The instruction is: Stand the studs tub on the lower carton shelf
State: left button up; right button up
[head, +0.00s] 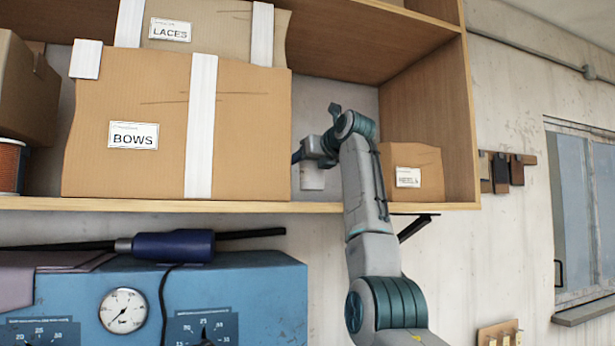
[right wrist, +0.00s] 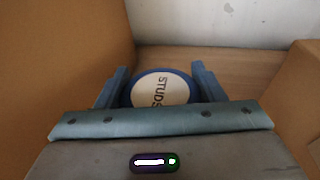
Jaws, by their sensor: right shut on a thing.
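The studs tub shows in the right wrist view as a round cream lid (right wrist: 160,90) with a blue rim, marked STUDS. My right gripper (right wrist: 160,88) is shut on it, one finger on each side. In the head view my right gripper (head: 308,155) is inside the lower shelf bay, and the pale tub (head: 312,178) shows upright beneath it. The lower carton shelf (head: 330,207) is a wooden board. I cannot tell whether the tub's base touches it. My left gripper is not in view.
The large BOWS carton (head: 130,165) stands close left of the tub, with the LACES carton (head: 225,28) behind it. A small labelled carton (head: 425,165) stands to the right by the wooden side panel (head: 440,110). A blue machine (head: 250,290) is below the shelf.

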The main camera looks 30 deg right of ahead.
aim_at(309, 173)
jog(key=shift+s+a+f, duration=0.15)
jog(key=shift+s+f, duration=0.1)
jog(key=shift+s, duration=0.25)
jog(key=shift+s+a+f+p, duration=0.1)
jog(key=shift+f+p, duration=0.05)
jog(key=shift+f, duration=0.25)
jog(key=shift+s+a+f+p, duration=0.1)
jog(key=shift+f+p, duration=0.05)
jog(key=shift+f, duration=0.25)
jog(key=shift+w+d+f, duration=0.1)
jog(key=shift+w+f, duration=0.05)
jog(key=shift+f, duration=0.15)
jog(key=shift+w+d+f, duration=0.15)
jog(key=shift+w+f, duration=0.1)
jog(key=shift+f, duration=0.1)
jog(key=shift+s, duration=0.25)
jog(key=o, duration=1)
jog(key=shift+c, duration=0.2)
jog(key=shift+o, duration=0.8)
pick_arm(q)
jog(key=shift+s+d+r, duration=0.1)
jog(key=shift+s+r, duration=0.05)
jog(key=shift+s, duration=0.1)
pick_arm(e)
jog(key=shift+w, duration=0.1)
